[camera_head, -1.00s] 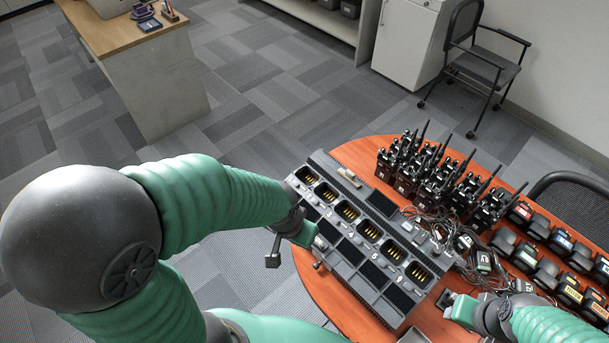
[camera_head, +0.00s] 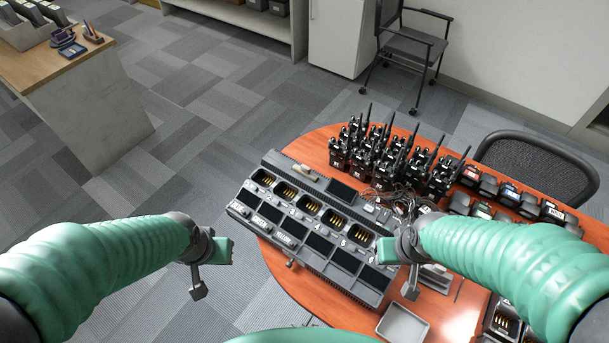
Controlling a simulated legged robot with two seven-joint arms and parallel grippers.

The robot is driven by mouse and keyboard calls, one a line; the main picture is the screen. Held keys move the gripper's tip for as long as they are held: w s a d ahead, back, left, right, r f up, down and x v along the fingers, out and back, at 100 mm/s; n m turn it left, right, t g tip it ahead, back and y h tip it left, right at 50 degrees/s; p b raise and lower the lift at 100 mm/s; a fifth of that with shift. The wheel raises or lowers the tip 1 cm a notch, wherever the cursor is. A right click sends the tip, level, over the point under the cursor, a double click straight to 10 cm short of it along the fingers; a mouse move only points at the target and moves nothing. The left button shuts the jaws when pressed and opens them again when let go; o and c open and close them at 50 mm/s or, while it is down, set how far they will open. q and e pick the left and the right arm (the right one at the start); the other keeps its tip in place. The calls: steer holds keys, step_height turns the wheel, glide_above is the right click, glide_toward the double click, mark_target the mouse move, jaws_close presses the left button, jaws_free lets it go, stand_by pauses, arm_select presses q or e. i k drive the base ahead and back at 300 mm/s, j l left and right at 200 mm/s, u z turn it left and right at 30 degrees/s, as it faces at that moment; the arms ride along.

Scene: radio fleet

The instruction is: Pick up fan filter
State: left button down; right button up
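A dark multi-bay charger (camera_head: 262,228) lies on the orange table with a row of charging slots with gold contacts. Several dark rectangular panels (camera_head: 319,243) line its near side, and another dark panel (camera_head: 341,190) sits at its back. I cannot tell for certain which piece is the fan filter. My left gripper (camera_head: 208,270) is open and empty, beyond the table's left edge and left of the charger. My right gripper (camera_head: 398,270) is open over the charger's right end and hides part of it; nothing shows between its fingers.
Several black radios (camera_head: 390,160) stand behind the charger, with tangled cables (camera_head: 395,197) beside them. A grey tray (camera_head: 403,325) lies at the near right. More battery units (camera_head: 507,195) line the right. A black chair (camera_head: 540,160) stands behind the table.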

mark_target(303, 170)
steer(key=i+j, duration=0.25)
steer(key=j, duration=0.15)
steer(key=i+j+z, duration=0.1)
steer(key=i+j, duration=0.35)
steer(key=j, duration=0.3)
steer(key=i+j, duration=0.25)
steer(key=j, duration=0.15)
steer(key=i+j+z, duration=0.1)
steer(key=i+j, duration=0.15)
steer(key=j, duration=0.15)
